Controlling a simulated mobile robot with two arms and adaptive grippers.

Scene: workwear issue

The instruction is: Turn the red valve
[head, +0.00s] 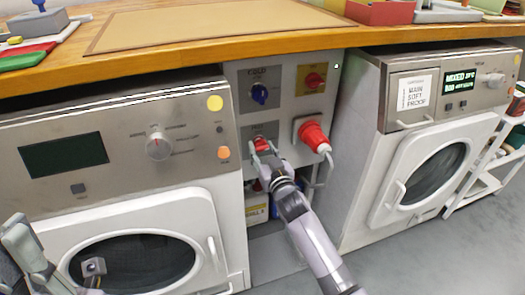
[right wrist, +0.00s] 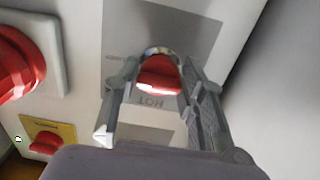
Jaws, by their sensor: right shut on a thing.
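The red valve (head: 261,144) is a small red handle on the light grey panel between the two washing machines, below the blue valve. In the right wrist view the red valve (right wrist: 158,77) shows between the two fingers, over a grey label reading HOT upside down. My right gripper (head: 265,152) reaches up from below and is shut on the red valve, one finger on each side; the fingers partly hide its rim. Parts of my left arm and gripper (head: 30,248) show at the lower left, in front of the left machine; its fingertips are not clear.
A blue valve (head: 260,94) labelled COLD, a red knob on a yellow plate (head: 313,81) and a large red plug (head: 314,137) share the panel. Washing machines stand left (head: 120,165) and right (head: 368,150). A wooden counter (head: 190,43) runs above.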

